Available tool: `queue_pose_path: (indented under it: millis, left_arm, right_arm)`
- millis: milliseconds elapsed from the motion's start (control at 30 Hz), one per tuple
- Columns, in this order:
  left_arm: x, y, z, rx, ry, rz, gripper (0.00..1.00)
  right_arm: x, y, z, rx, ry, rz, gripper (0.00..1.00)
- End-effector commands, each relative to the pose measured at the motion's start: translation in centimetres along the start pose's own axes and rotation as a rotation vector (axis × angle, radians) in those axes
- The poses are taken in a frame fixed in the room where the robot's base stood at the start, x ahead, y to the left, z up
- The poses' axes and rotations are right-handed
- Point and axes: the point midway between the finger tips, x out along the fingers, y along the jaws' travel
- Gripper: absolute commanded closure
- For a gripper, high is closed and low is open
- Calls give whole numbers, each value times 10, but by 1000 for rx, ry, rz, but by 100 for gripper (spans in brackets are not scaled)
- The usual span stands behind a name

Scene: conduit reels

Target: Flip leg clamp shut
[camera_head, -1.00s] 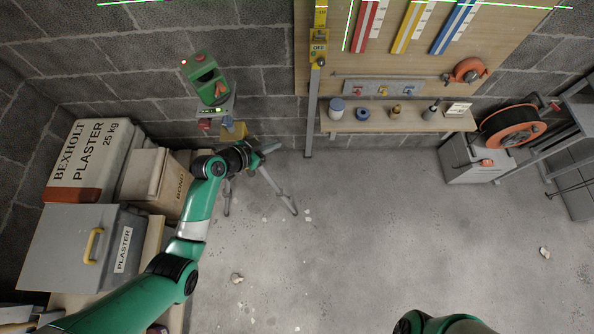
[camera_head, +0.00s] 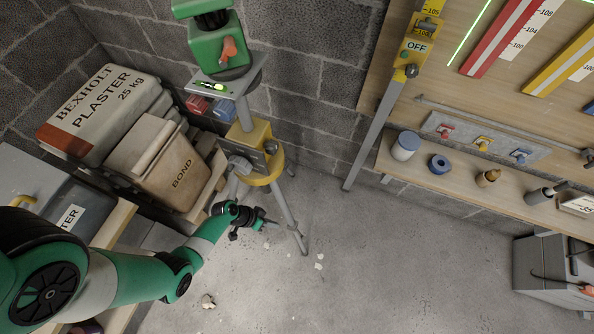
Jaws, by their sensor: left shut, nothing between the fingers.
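A tripod (camera_head: 289,215) with grey legs stands by the block wall, with a green laser level (camera_head: 218,45) on its top plate. Below the plate is a yellow housing (camera_head: 243,136), and below that a yellow collar (camera_head: 270,178) around the legs. A grey lever-like part (camera_head: 240,164) sits at the collar's left; I cannot tell whether it is the leg clamp or how it is set. My left gripper (camera_head: 271,225) is shut and empty, just below the collar near a leg. Contact with the leg cannot be told. My right gripper is out of view.
Plaster bags (camera_head: 103,105) and a tan bond tub (camera_head: 165,170) crowd the left. A shelf (camera_head: 455,186) with small items runs along the wall at right. A grey box (camera_head: 545,268) stands lower right. The floor (camera_head: 400,270) between is mostly clear.

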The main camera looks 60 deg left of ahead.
Motion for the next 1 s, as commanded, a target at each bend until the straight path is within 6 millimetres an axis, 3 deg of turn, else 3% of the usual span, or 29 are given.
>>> queue_pose_path:
  millis: [367,867,1000]
  left_arm:
    - [7,-1,0,3,0,0,100]
    - [106,-2,2,5,-1,1,100]
    - [117,17,2,7,-1,1,100]
  right_arm:
    - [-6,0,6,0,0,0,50]
    - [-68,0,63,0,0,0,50]
    - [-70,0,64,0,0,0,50]
